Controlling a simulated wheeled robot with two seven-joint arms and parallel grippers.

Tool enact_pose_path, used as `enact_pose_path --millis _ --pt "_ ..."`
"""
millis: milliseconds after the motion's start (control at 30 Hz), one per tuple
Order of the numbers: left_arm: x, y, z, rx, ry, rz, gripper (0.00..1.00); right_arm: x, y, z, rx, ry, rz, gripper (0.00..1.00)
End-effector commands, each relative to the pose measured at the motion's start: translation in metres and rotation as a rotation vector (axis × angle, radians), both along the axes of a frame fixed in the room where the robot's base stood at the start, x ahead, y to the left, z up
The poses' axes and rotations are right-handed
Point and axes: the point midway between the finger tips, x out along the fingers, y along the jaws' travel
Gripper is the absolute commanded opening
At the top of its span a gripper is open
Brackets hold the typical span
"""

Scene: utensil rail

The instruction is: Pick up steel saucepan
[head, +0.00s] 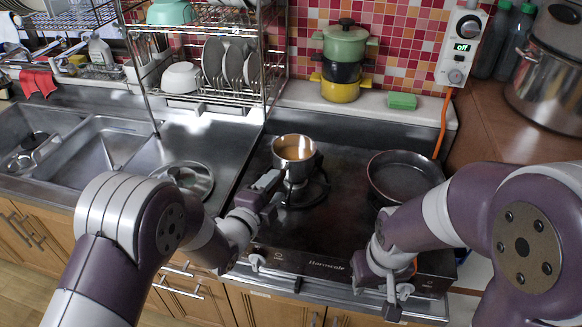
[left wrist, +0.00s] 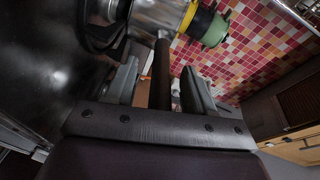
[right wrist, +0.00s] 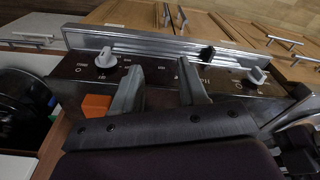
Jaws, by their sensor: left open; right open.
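The steel saucepan (head: 294,150) stands on the left burner of the dark stovetop, with something brownish inside. In the left wrist view its steel body (left wrist: 158,14) is at the top, and its dark handle (left wrist: 161,75) runs down between my open left fingers. My left gripper (head: 273,186) is at the near left side of the pan and partly covers it. I see gaps beside the handle in the left wrist view (left wrist: 160,85). The handle is mostly hidden in the head view. My right gripper (head: 393,295) is open and empty, low before the stove's front panel.
A dark frying pan (head: 405,178) sits on the right burner. Stacked pots (head: 342,65) and a green sponge (head: 402,101) are on the ledge behind. A dish rack (head: 215,95) and sink (head: 100,150) are left. Stove knobs (right wrist: 106,58) face my right gripper.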

Motion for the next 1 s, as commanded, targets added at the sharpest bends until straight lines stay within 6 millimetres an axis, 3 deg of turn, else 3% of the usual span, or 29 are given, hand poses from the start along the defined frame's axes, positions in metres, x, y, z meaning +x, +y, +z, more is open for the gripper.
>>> enact_pose_path --millis 33,200,567,867,1000 --pt "0.000 0.000 0.000 0.000 0.000 0.000 0.54 0.000 0.000 0.000 0.000 0.000 0.000 0.43" --pt "0.000 0.000 0.000 0.000 0.000 0.000 0.00 0.000 0.000 0.000 0.000 0.000 0.000 0.43" --pt "0.000 0.000 0.005 -0.003 -0.007 -0.001 0.00 0.000 0.000 0.000 0.000 0.000 0.000 0.43" --pt "0.001 0.000 0.047 -0.004 -0.012 0.000 0.00 0.000 0.000 -0.001 0.000 0.000 0.000 0.43" --pt "-0.006 -0.031 0.061 -0.005 -0.010 -0.006 0.00 0.000 0.000 -0.006 0.000 0.000 0.000 0.43"
